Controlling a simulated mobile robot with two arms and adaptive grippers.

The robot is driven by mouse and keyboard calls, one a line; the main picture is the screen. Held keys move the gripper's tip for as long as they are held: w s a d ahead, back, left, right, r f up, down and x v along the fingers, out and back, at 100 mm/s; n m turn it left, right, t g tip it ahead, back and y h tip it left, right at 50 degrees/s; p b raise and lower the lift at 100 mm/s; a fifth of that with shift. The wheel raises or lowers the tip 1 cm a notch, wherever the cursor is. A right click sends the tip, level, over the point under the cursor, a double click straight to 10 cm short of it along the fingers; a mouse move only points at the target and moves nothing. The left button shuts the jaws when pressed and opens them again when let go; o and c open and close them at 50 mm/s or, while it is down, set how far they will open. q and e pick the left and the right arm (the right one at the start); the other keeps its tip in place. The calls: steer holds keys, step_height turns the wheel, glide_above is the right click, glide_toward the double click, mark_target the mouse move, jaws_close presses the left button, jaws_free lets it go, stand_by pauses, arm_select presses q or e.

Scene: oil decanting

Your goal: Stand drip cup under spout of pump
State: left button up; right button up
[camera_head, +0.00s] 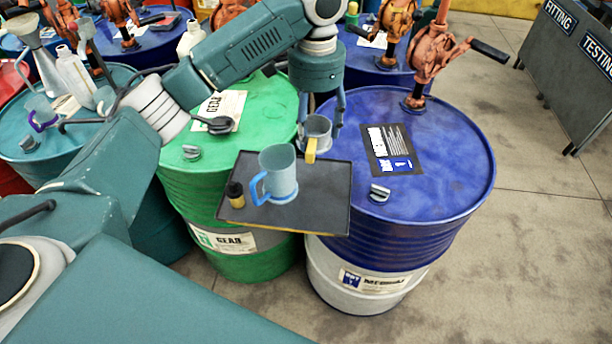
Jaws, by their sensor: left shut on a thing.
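A small grey cup with a yellow handle (318,127), which looks like the drip cup, is upright at the back right edge of a dark tray (325,215). My left gripper (321,119) comes down from above, with its fingers shut on this cup. I cannot tell whether the cup touches the tray. An orange hand pump (430,60) stands on the blue drum (455,160), behind and right of the cup. Other orange pumps stand on drums behind. My left arm hides part of the green drum's top. My right gripper is not in view.
A grey jug with a blue handle (278,172) and a small black-capped bottle (236,194) stand on the tray, which spans the green drum (190,185) and blue drum. Loose caps lie on both drums. Grey boards (570,60) stand far right. The floor at right is clear.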

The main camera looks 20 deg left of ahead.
arm_select(q)
step_height(320, 180, down, 15)
steer(key=p, duration=0.2)
steer(key=shift+p, duration=0.4)
steer(key=shift+f, duration=0.1)
steer(key=o, duration=1.2)
